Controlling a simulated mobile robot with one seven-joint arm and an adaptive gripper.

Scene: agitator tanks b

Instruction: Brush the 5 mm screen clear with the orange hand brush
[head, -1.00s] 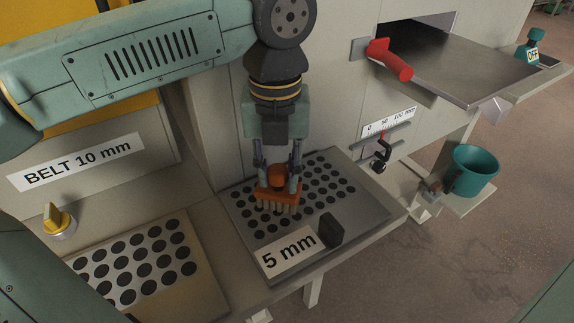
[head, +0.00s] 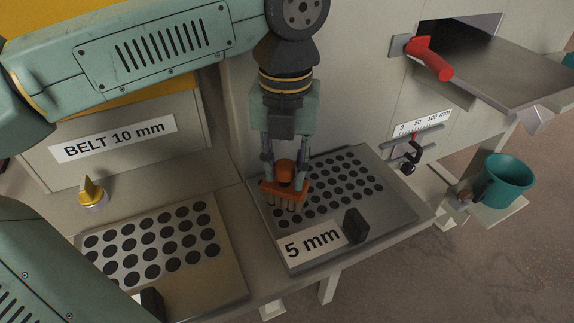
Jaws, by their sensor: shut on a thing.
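The 5 mm screen (head: 400,205) is a grey plate with rows of dark round holes, a black block handle and a "5 mm" label at its front. My gripper (head: 285,174) points down and is shut on the orange hand brush (head: 284,190). The brush is upright with its pale bristles down, over the left part of the screen. The bristle tips seem to be at the plate, but contact is hard to tell. The brush hides some holes on the left; the holes in view to its right look dark and open.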

